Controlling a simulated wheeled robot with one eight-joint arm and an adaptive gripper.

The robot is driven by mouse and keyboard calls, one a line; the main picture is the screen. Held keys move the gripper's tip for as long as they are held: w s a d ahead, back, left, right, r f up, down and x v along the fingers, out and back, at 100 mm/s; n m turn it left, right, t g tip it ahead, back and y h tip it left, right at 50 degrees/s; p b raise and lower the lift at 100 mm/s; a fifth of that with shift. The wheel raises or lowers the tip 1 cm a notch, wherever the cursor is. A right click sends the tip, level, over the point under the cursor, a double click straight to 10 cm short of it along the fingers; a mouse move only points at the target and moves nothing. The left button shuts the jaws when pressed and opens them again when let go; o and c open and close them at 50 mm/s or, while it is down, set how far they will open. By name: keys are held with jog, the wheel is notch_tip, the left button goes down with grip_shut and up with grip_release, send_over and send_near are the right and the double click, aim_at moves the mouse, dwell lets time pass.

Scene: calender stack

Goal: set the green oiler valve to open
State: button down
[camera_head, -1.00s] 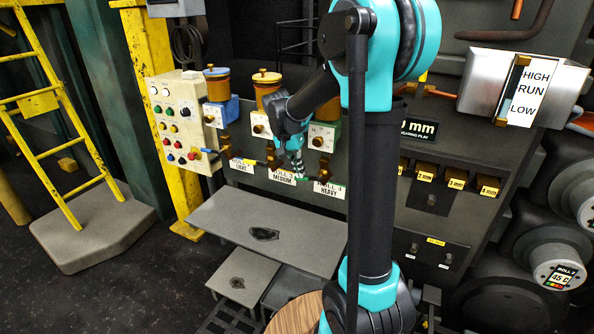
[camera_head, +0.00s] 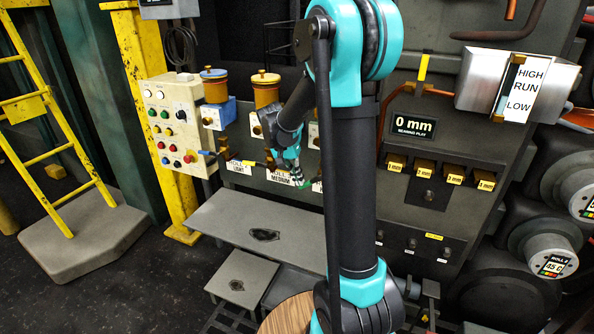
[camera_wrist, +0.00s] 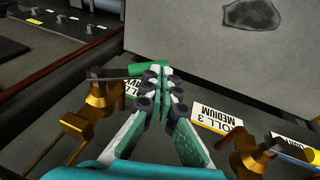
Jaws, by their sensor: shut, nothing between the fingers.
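The green valve lever (camera_wrist: 150,69) shows in the wrist view, reaching sideways from a brass valve (camera_wrist: 97,98) on the left. My gripper (camera_wrist: 160,76) is shut and empty, its fingertips at the lever's free end; I cannot tell whether they touch. In the head view my gripper (camera_head: 299,178) is low in front of the oiler row, by the MEDIUM label (camera_head: 283,178). The oiler on the right of the row is mostly hidden behind my arm. The blue oiler (camera_head: 216,113) and a yellow-topped middle oiler (camera_head: 265,92) stand to its left.
Another brass valve (camera_wrist: 250,155) is at the lower right of the wrist view, near the ROLL 3 MEDIUM label (camera_wrist: 218,125). A grey plate (camera_head: 225,220) lies below the oilers. A control panel (camera_head: 165,105) stands left, and a HIGH/RUN/LOW box (camera_head: 485,85) right.

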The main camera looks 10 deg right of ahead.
jog(key=shift+x, duration=0.95)
jog(key=shift+s+d+f, duration=0.2)
jog(key=shift+s+f, duration=0.15)
jog(key=shift+f, duration=0.4)
jog(key=shift+s+d+f, duration=0.3)
jog(key=shift+d+f, duration=0.1)
jog(key=shift+f, duration=0.1)
jog(key=shift+s+d+f, duration=0.25)
jog(key=shift+d+f, duration=0.15)
jog(key=shift+f, duration=0.05)
